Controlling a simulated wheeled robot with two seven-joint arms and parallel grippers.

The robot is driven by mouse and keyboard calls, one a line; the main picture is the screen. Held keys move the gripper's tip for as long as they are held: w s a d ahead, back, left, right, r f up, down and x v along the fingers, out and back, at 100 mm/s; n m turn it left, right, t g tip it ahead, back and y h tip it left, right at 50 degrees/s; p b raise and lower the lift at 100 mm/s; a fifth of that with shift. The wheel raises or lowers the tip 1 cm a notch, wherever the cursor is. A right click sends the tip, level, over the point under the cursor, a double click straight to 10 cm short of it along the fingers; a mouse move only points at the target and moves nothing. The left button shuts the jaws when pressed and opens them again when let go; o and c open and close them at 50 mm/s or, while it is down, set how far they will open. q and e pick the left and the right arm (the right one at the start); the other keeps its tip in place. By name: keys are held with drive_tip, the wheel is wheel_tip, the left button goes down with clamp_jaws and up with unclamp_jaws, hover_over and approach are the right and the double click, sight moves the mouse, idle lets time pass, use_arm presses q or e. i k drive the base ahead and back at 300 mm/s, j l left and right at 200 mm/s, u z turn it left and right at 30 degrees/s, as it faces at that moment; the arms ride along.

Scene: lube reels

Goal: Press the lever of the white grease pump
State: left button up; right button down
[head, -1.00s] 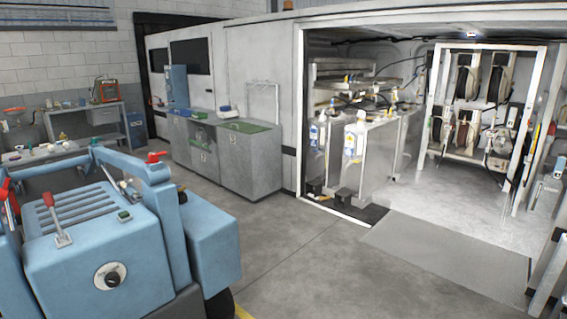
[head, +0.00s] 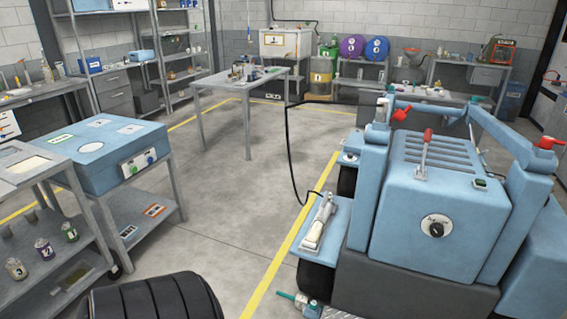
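No thing in the head view is surely the white grease pump. A white, elongated hand tool (head: 318,222) lies on the side step of a blue machine (head: 445,210) at right; a black hose rises near it. It may be a grease pump, but I cannot make out its lever. The machine has an upright red-handled lever (head: 424,152) on its top. A white cabinet (head: 285,47) with a yellow-framed label stands against the back wall. Neither of my grippers shows.
A metal table (head: 240,82) with small items stands mid-room. A blue-topped bench (head: 105,150) and shelving are at left. A black ribbed tyre-like thing (head: 150,300) is at the bottom. Grey floor (head: 215,215) is open between bench and machine, with a yellow line.

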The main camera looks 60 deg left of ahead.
sight(326, 196)
drive_tip(key=u, duration=1.5)
drive_tip(key=i+j, duration=0.35)
drive_tip(key=i, duration=0.15)
drive_tip(key=i+j, duration=0.35)
drive_tip(key=i, duration=0.2)
drive_tip(key=i+j+u, duration=0.1)
drive_tip(key=i+j, duration=0.25)
drive_tip(key=i, duration=0.15)
drive_tip(key=i+j, duration=0.3)
drive_tip(key=i, duration=0.25)
